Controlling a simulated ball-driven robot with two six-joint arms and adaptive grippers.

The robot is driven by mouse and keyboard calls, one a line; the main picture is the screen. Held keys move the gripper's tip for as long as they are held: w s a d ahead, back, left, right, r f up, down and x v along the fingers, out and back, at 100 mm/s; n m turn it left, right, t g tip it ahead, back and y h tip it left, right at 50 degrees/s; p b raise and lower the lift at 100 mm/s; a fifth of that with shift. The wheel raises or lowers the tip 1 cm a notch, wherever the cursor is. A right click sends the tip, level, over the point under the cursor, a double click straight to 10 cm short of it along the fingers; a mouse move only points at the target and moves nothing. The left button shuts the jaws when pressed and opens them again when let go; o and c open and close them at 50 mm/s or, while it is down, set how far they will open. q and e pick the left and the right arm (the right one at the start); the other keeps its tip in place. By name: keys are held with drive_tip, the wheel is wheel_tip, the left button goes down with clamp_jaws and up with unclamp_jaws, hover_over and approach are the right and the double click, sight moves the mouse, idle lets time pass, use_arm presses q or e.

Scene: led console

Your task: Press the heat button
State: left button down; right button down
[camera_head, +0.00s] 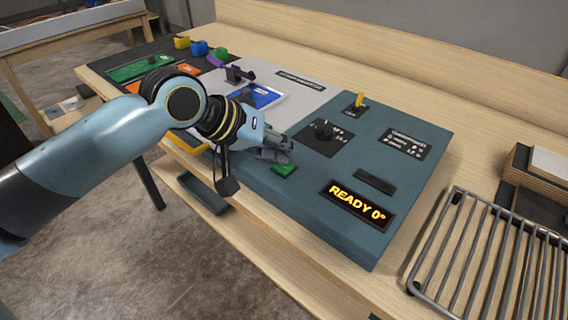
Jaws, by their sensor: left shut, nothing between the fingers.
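The console (400,185) is a teal slab on a wooden workbench. A green button (285,170) sits near its front edge, and I cannot read a label on it. An orange lit display (358,203) reads "READY 0°". A black knob (323,129) and a yellow lever (360,100) stand behind. My left gripper (284,150) is shut and empty, just behind and above the green button in the picture. I cannot tell whether it touches the panel. My right gripper is not in view.
A metal wire rack (490,260) lies on the bench at the right. A wooden box (540,175) stands behind it. A grey panel with a blue part (262,97) and small coloured blocks (199,47) lie to the left. The bench strip behind the console is clear.

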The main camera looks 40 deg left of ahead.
use_arm(q)
drive_tip(key=shift+f, duration=0.45)
idle(0.4)
idle(0.3)
drive_tip(key=shift+r+p, duration=0.9)
drive_tip(key=shift+p, duration=0.2)
drive_tip(key=shift+r, duration=0.1)
wheel_tip(320, 180, up, 5)
drive_tip(key=p, duration=0.6)
